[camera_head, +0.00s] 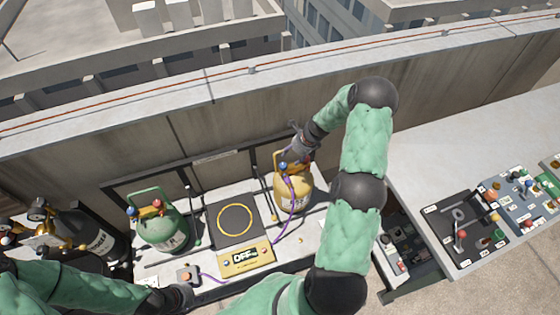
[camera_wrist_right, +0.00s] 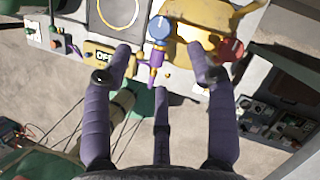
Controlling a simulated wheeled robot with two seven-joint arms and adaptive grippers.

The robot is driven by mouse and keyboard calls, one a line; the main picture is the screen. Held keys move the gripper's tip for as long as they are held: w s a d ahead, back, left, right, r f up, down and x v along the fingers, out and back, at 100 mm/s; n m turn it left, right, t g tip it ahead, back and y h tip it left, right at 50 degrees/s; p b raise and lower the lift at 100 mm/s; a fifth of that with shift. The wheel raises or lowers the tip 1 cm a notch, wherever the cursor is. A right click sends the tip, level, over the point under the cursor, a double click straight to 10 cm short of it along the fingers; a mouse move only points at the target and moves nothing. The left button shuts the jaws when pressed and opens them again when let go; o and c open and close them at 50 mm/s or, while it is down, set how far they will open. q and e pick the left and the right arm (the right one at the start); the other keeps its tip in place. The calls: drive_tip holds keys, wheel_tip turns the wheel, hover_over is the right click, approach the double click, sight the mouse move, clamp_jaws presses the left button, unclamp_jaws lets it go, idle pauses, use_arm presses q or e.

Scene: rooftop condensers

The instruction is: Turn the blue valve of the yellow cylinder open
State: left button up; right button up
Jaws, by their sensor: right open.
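The yellow cylinder (camera_head: 293,194) stands on the bench at the right of the scale. It also shows at the top of the right wrist view (camera_wrist_right: 196,20). Its blue valve (camera_head: 283,166) faces me, with a purple hose fitting below it; the blue valve (camera_wrist_right: 159,28) is round in the wrist view. A red valve (camera_wrist_right: 230,49) sits on the other side. My right gripper (camera_head: 296,152) is over the cylinder top; in the wrist view its spread fingers (camera_wrist_right: 162,70) are open, with the blue valve beyond and between them. My left gripper (camera_head: 178,298) is low at the bench's front; its fingers are unclear.
A green cylinder (camera_head: 160,224) with red and blue valves stands left of the dark scale (camera_head: 224,214). A yellow display (camera_head: 246,259) reads OFF. Black cylinders (camera_head: 92,238) stand at far left. A tool tray (camera_head: 462,236) lies right. A wall runs behind.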

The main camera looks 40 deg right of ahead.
sight(283, 165)
drive_tip(key=x, duration=1)
drive_tip(key=shift+a+f, duration=0.1)
drive_tip(key=shift+f, duration=0.05)
drive_tip(key=c, duration=1.1)
